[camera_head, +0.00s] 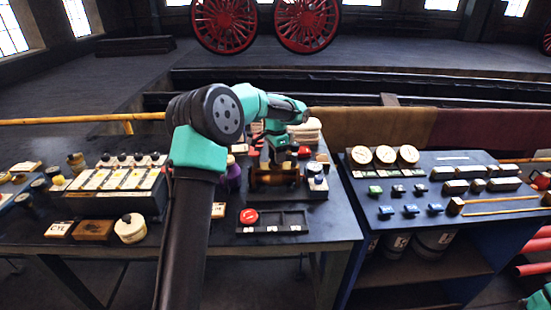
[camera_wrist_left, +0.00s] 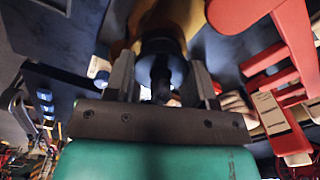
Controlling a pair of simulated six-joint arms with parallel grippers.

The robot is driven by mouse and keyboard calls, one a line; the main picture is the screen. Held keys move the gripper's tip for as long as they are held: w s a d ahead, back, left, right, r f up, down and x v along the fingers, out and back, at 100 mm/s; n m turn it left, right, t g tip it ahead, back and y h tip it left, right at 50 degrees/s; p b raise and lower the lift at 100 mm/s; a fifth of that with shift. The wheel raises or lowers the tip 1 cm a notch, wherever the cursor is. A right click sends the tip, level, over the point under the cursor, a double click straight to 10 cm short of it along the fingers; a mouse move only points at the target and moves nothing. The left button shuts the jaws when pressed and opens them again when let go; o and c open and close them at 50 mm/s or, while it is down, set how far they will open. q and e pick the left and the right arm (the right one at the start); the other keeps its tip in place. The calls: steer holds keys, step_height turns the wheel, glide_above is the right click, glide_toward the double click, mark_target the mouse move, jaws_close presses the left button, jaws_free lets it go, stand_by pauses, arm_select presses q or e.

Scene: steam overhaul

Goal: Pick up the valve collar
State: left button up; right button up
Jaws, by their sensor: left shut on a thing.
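My left gripper (camera_head: 276,158) points down over a brass-coloured stand (camera_head: 275,179) on the middle workbench. In the left wrist view its two dark fingers (camera_wrist_left: 162,80) are closed on the sides of a dark round piece, which I take to be the valve collar (camera_wrist_left: 160,62). A yellow-brown body (camera_wrist_left: 175,18) shows just beyond the collar, and I cannot tell whether the two touch. In the head view the collar is hidden by the gripper and arm. My right gripper is not in view; only a teal bit of arm shows at the lower right corner.
A dark compartment tray (camera_head: 285,230) with a red round part (camera_head: 249,216) lies in front of the stand. A rack of labelled pieces (camera_head: 118,185) stands left. Gauges (camera_head: 385,155) sit on the right bench. A red rack-like part (camera_wrist_left: 285,80) is close by in the wrist view.

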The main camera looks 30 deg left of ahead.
arm_select(q)
steer(key=c, duration=0.4)
steer(key=shift+o, duration=0.2)
step_height(320, 180, up, 10)
steer(key=shift+r, duration=0.1)
stand_by(0.6)
